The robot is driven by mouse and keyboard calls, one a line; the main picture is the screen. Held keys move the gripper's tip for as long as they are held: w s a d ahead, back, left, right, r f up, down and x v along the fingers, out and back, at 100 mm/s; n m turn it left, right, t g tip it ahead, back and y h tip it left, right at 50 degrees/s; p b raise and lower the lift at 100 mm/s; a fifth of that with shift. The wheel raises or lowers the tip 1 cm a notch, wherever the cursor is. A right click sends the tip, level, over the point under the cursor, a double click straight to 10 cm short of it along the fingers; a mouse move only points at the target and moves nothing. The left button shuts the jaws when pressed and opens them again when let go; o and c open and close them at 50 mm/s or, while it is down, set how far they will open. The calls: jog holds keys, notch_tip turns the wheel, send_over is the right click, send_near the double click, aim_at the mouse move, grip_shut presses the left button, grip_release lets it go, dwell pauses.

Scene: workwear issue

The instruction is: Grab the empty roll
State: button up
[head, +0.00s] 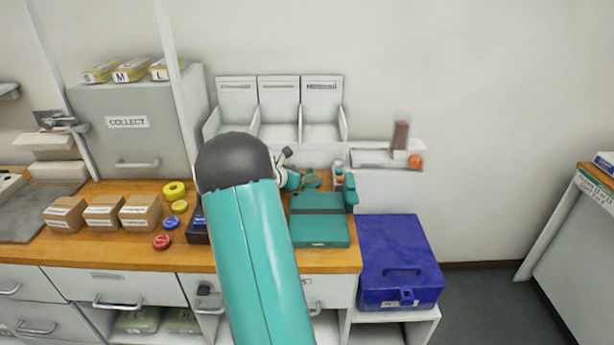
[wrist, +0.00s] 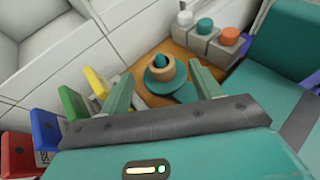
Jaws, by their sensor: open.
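A tan ring that looks like the empty roll (wrist: 155,80) shows in the wrist view, beyond my fingertips. Teal shows in its hole, and it sits on or against a round teal piece (wrist: 184,92). I cannot tell if they are joined. My gripper (wrist: 163,84) is open, with one teal finger to the left of the roll and one to the right. Nothing is visibly held, and I cannot tell how far the fingertips are from the roll. In the head view my arm hides much of this spot on the wooden counter (head: 95,243).
Small pots with teal and orange caps (wrist: 230,38) stand behind the roll. A teal case (head: 320,229) lies on the counter's right end, beside a blue box (head: 400,255). White bins (head: 279,130) stand behind. Coloured blocks (wrist: 45,130) line the left in the wrist view.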

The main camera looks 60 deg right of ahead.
jog(key=shift+w+d, duration=0.1)
jog(key=x, duration=0.7)
jog(key=shift+f, duration=0.3)
jog(key=c, duration=1)
